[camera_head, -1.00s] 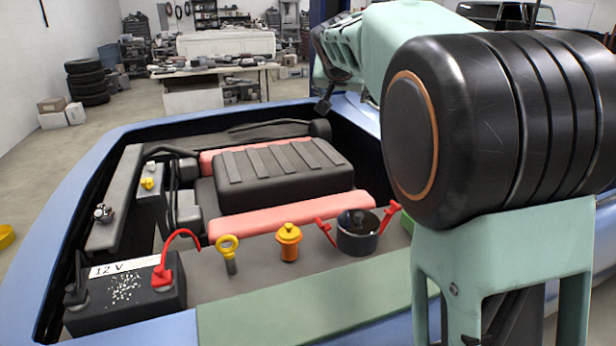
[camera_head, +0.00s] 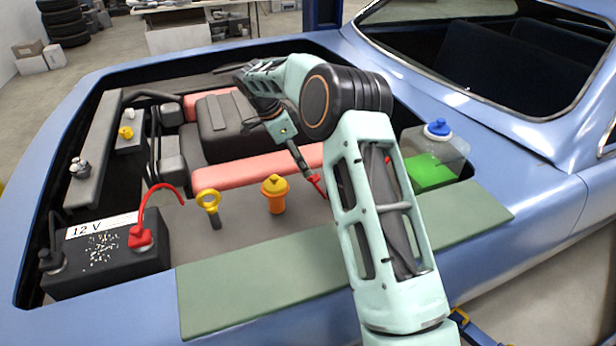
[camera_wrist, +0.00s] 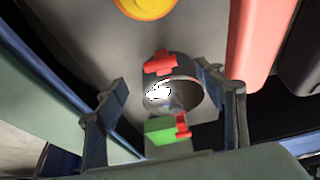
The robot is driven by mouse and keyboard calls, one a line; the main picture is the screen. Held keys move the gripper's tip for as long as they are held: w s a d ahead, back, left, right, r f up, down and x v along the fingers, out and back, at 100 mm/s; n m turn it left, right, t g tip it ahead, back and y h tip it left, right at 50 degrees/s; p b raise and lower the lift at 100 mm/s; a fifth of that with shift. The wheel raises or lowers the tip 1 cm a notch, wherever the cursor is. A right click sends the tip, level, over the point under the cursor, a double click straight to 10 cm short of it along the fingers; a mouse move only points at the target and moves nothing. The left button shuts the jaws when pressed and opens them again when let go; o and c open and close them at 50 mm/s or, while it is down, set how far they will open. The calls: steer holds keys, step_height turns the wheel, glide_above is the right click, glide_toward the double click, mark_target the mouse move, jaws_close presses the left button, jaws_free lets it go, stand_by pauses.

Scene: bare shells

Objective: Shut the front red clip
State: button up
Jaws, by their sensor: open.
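A round dark metal housing (camera_wrist: 190,88) shows in the wrist view. One red clip (camera_wrist: 160,62) is at its upper rim and another red clip (camera_wrist: 182,125) is at its lower side. In the head view my arm hides most of the housing; one red clip (camera_head: 317,185) shows left of the arm link and a bit of the other (camera_head: 388,162) right of it. My gripper (camera_wrist: 163,80) is open, its fingers either side of the housing, holding nothing. In the head view my gripper (camera_head: 303,162) points down just above the left clip. I cannot tell if they touch.
An orange cap (camera_head: 275,195), a yellow ring-handled dipstick (camera_head: 210,205) and a 12 V battery (camera_head: 110,255) stand to the left. A reservoir with green fluid (camera_head: 435,160) is on the right. A green mat (camera_head: 260,280) covers the car's near edge.

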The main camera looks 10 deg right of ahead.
mark_target(310, 178)
steer(key=x, duration=0.8)
steer(key=shift+w+f+p, duration=0.1)
steer(key=shift+f+p, duration=0.2)
steer(key=shift+p, duration=0.05)
jaws_close()
